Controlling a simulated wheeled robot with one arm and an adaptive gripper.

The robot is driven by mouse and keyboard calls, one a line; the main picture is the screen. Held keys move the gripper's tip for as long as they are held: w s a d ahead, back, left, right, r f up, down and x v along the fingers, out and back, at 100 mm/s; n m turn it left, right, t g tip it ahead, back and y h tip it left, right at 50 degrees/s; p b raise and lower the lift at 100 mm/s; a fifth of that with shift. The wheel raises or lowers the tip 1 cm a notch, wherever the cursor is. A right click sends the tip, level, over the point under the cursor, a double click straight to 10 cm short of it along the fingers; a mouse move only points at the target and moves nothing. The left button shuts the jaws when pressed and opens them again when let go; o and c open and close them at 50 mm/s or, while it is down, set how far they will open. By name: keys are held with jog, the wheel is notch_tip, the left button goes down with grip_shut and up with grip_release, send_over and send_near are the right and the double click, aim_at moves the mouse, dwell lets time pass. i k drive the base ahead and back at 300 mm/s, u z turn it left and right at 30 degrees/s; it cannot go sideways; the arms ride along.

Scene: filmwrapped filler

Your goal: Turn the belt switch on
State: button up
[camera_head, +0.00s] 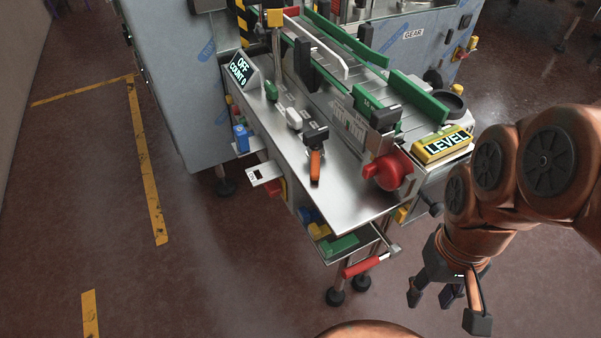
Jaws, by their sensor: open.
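A steel control panel (335,199) runs along the front of a conveyor machine. On it are a green switch (271,90), a white switch (293,118) and a black housing (315,132) with an orange lever (315,166) pointing toward the front. Their labels are too small to read, so I cannot tell which is the belt switch. A display (241,70) beside them reads "OFF" and "COUNT 0". My gripper (446,308) is open and empty, pointing down at the lower right, apart from the panel and to the right of its front edge.
A big red knob (388,171) and a yellow "LEVEL" box (441,145) stand at the panel's right. Green guides (419,94) line the belt. The floor (230,265) at left is clear, with yellow tape.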

aim_at(273, 188)
jog(key=k, duration=0.75)
jog(key=u, duration=2.25)
jog(key=i, duration=0.5)
jog(key=z, duration=0.05)
